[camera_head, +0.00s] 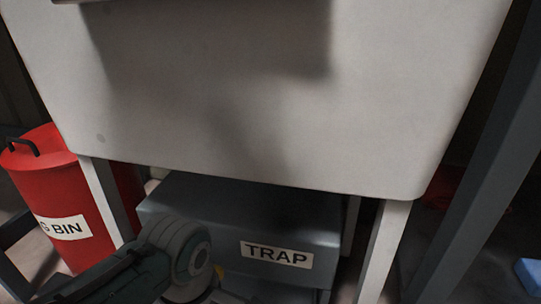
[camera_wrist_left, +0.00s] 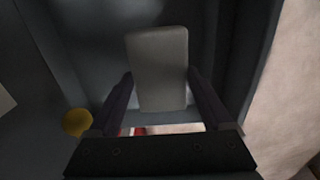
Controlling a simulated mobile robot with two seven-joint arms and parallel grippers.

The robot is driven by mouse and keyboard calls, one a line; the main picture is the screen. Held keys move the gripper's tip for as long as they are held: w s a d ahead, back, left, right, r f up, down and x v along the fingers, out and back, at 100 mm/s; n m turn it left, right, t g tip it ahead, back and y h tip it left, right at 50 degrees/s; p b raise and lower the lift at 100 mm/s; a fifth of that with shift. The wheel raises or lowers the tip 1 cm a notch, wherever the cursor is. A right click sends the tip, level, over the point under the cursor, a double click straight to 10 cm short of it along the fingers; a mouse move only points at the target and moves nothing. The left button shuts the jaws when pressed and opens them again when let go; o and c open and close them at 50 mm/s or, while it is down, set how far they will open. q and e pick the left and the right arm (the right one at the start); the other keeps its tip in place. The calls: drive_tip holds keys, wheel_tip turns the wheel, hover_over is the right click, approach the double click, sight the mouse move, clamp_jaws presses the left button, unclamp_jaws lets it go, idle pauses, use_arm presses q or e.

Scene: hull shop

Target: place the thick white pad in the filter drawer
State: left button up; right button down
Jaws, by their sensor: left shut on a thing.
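In the left wrist view, a pale grey-white pad (camera_wrist_left: 158,50), a rounded rectangular block, stands between the fingers of my left gripper (camera_wrist_left: 160,76). The gripper is shut on it. Dark grey surfaces lie beyond and on both sides of the pad; I cannot tell whether they belong to the filter drawer. In the head view, my left arm comes in at the bottom left in front of a grey box (camera_head: 320,238) labelled TRAP, under a large pale panel. The left fingers and the pad are hidden there. No drawer can be clearly made out. My right gripper is not in view.
The large pale panel (camera_head: 250,110) on pale legs fills the head view above the box. A red bin (camera_head: 60,190) stands at the left, and a dark post (camera_head: 490,180) at the right. In the left wrist view, a yellow round thing (camera_wrist_left: 76,122) is close to the left finger.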

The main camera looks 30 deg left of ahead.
use_arm(q)
wheel_tip(320, 180, down, 10)
drive_tip(key=b, duration=0.7)
drive_tip(key=shift+a, duration=0.15)
drive_tip(key=shift+r, duration=0.15)
